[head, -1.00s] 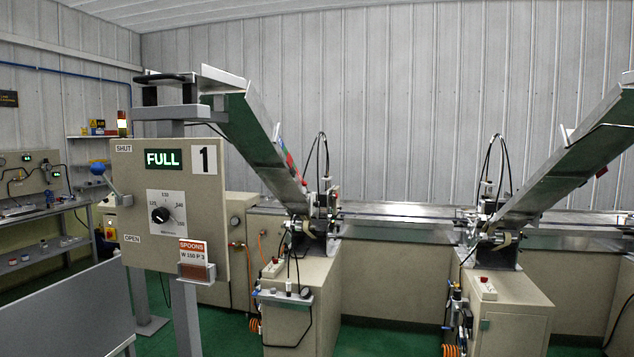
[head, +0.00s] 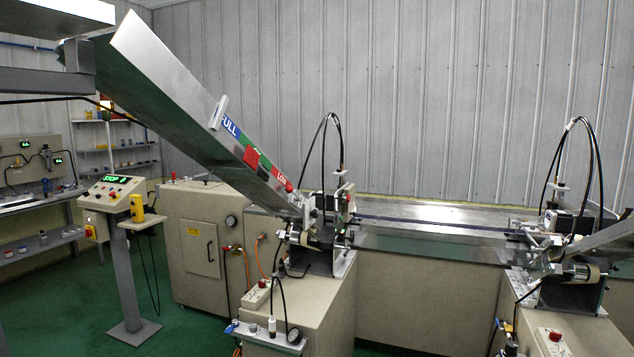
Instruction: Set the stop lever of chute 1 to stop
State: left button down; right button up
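Chute 1 (head: 170,88) is a long metal trough that slopes down from the upper left to the feeder head (head: 325,235). Its side carries a blue-green FULL label, a red block (head: 250,157) and a red LOW label. A pale handle-like bar (head: 218,112) stands at its edge near FULL. A small red knob (head: 288,186) shows near its lower end. A blue knob (head: 232,325) shows at the small front shelf below the feeder. I cannot tell which of these is the stop lever, or its setting. Neither gripper is in view.
A control stand (head: 111,190) with a green STOP display and a yellow device stands at left. The beige machine base (head: 300,310) and a second feeder (head: 565,265) bound the front and right. Grey bars (head: 40,80) cross the upper left. Green floor is clear between stand and machine.

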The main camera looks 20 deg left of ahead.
aim_at(288, 189)
jog(key=i+l, duration=0.1)
jog(key=i, duration=0.55)
jog(key=i+l+u, duration=0.1)
jog(key=i, duration=0.6)
